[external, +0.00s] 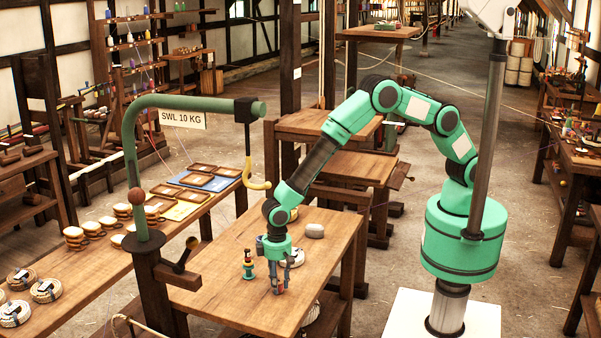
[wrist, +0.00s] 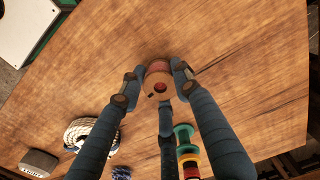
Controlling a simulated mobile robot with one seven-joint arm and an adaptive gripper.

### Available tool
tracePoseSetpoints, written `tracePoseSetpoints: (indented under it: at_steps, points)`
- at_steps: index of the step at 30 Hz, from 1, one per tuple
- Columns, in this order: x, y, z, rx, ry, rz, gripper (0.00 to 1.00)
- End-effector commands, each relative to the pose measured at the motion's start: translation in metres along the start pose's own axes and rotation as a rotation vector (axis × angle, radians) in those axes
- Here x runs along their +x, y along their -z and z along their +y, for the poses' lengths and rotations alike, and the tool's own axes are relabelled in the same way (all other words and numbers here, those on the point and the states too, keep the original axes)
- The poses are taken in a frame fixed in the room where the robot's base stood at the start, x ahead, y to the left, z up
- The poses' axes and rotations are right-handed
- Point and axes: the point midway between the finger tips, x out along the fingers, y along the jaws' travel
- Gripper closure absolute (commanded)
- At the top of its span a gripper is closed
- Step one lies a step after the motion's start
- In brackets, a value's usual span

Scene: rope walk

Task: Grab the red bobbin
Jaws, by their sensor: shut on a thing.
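The red bobbin (wrist: 157,79), a wooden spool with a red band below its top flange, stands on the wooden table in the wrist view. My gripper (wrist: 158,84) is shut on it, with one finger on each side. In the external view my gripper (external: 279,288) points down low over the front part of the table. I cannot tell any gap between the bobbin and the tabletop.
A stack of coloured spools (external: 248,266) with a green one (wrist: 183,133) stands close by. A rope coil (external: 293,257) and a grey block (external: 315,230) lie farther back. A green crane post with a yellow hook (external: 258,184) rises at the table's left. The front tabletop is clear.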

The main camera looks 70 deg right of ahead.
Motion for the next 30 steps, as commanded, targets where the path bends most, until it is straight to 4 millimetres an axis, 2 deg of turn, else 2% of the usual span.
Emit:
tracePoseSetpoints:
  at_steps: [5, 11, 30]
  points:
    - [-0.012, 0.0, 0.0, 0.0, 0.001, 0.001, 0.88]
    - [-0.038, 0.001, -0.001, 0.0, 0.002, 0.002, 0.88]
    - [-0.045, -0.093, 0.065, 0.0, -0.001, -0.001, 0.88]
